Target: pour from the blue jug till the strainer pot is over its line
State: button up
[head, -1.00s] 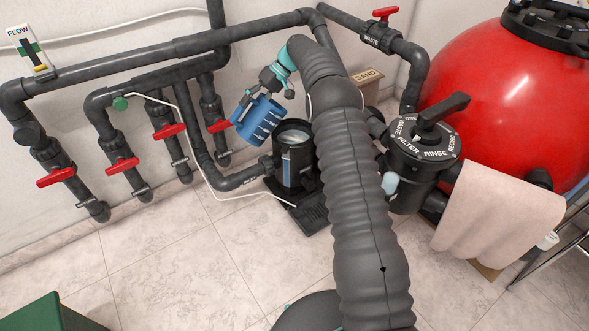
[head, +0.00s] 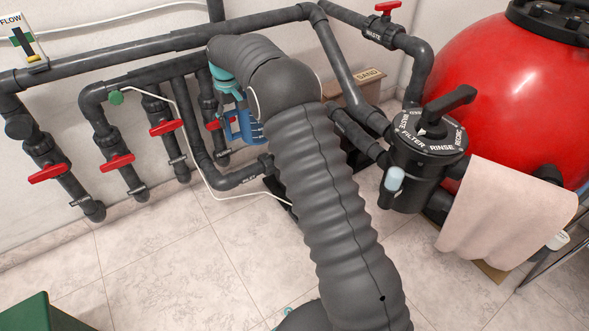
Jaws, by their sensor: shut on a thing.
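The blue jug (head: 247,128) hangs in front of the wall pipes, left of my arm. Only part of it shows; my arm's dark sleeve covers the rest, so I cannot tell its exact tilt. My gripper (head: 232,101) is shut on the jug, with its fingers partly hidden by the wrist. The strainer pot is hidden behind my arm, so its water level and line cannot be seen. Only a dark edge near its base (head: 281,193) shows left of the arm. No stream of water is visible.
Grey pipes with red-handled valves (head: 117,162) line the wall at left. The black filter valve (head: 424,160), a pink towel (head: 505,215) and the red tank (head: 500,100) stand at right. A green box (head: 35,312) is at lower left. The tiled floor between is clear.

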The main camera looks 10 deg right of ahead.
jog(key=shift+r, duration=0.15)
jog(key=shift+s+a+r+p, duration=0.15)
jog(key=shift+a+r+p, duration=0.2)
jog(key=shift+p, duration=0.05)
jog(key=s+a+r+p, duration=0.1)
jog(key=a+r+p, duration=0.2)
jog(key=a, duration=0.1)
jog(key=shift+s+a, duration=0.4)
jog(key=shift+r, duration=0.1)
